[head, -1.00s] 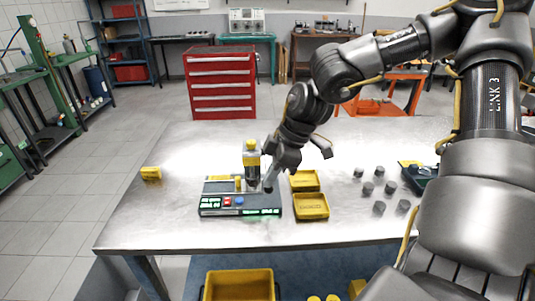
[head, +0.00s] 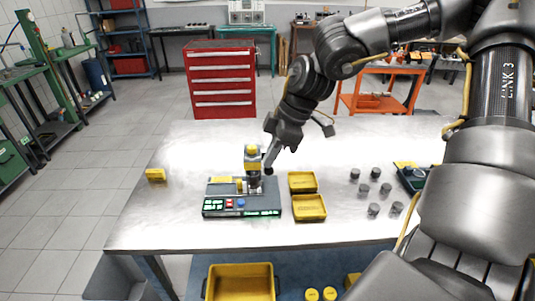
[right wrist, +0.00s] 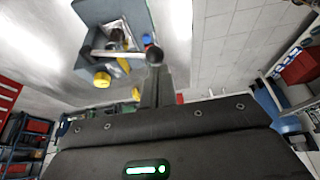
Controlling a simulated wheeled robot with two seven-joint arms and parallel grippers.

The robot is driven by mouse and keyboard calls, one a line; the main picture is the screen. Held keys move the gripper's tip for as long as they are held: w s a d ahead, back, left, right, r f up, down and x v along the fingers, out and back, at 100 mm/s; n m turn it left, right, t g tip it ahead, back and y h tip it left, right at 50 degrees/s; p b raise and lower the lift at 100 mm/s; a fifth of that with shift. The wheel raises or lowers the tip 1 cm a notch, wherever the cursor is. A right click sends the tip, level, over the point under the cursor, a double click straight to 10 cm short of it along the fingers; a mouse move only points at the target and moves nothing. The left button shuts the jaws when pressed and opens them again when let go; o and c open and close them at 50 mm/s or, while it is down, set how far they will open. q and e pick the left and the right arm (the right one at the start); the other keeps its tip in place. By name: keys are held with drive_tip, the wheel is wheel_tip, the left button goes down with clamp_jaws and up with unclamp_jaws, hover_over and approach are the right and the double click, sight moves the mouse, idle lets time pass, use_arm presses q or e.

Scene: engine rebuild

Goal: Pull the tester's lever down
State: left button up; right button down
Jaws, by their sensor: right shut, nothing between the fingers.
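The tester (head: 215,206) is a grey box with lit green displays, red and blue buttons and a yellow-topped column, on the table's left half. Its lever (right wrist: 130,53) is a thin rod ending in a dark ball knob (right wrist: 153,53). In the head view the knob (head: 268,171) stands right of the column, about level with its upper part. My right gripper (head: 269,163) is shut and empty, pointing down with its fingertips at the knob. In the right wrist view the fingertips (right wrist: 154,68) overlap the knob; I cannot tell if they touch. My left gripper is out of view.
Two yellow bins (head: 310,208) stand close to the tester's right. Several grey cylinders (head: 374,210) and a dark tray (head: 413,184) are farther right. A small yellow block (head: 155,174) lies at the left edge. The steel table (head: 160,225) is clear in front.

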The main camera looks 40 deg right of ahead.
drive_tip(key=shift+w+r+p, duration=0.1)
drive_tip(key=shift+r+p, duration=0.95)
drive_tip(key=shift+r, duration=0.9)
drive_tip(key=shift+d, duration=0.1)
